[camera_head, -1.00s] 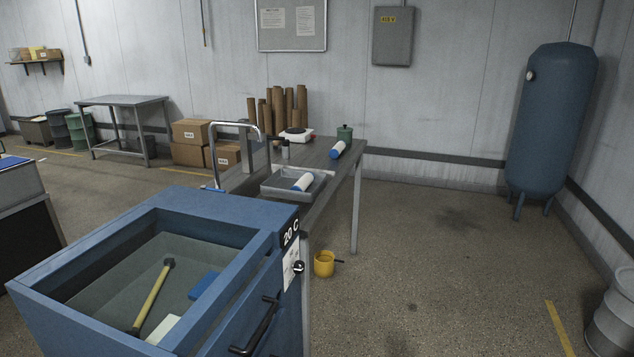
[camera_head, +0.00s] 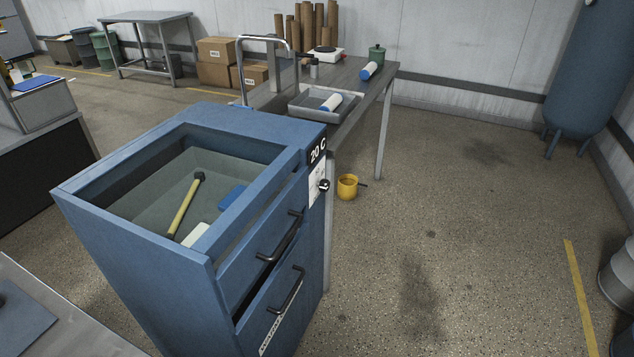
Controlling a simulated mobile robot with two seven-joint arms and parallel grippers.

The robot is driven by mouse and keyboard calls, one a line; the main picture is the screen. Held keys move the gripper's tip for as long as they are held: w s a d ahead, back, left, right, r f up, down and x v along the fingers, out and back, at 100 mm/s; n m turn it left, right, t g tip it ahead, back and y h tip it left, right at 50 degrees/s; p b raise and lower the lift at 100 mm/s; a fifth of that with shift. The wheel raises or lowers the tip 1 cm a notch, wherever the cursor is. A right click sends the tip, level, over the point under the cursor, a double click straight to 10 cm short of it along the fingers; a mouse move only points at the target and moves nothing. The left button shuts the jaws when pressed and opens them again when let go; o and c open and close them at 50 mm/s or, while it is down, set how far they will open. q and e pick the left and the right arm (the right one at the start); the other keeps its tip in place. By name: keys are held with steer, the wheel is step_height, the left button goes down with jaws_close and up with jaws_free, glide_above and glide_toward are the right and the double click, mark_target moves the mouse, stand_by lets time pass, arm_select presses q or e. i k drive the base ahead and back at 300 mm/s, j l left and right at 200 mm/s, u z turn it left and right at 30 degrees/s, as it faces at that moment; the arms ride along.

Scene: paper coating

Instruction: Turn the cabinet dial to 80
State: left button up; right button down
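The blue cabinet (camera_head: 72,196) stands left of the middle, with an open top compartment and drawers on its right-hand face. The cabinet dial (camera_head: 324,185) is a small black knob on a white plate, at the upper right end of that face. Neither of my grippers shows in the view, and nothing touches the dial.
A hammer-like tool (camera_head: 184,205) with a yellow handle lies in the cabinet's top. Black drawer handles (camera_head: 281,237) stick out in front. A metal table (camera_head: 384,73) stands behind, with a yellow pot (camera_head: 347,187) near it. The floor right of the cabinet is clear.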

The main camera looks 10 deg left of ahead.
mark_target(324, 185)
steer(key=i+l+u, duration=0.15)
steer(key=i+l, duration=1.2)
steer(key=l, duration=0.15)
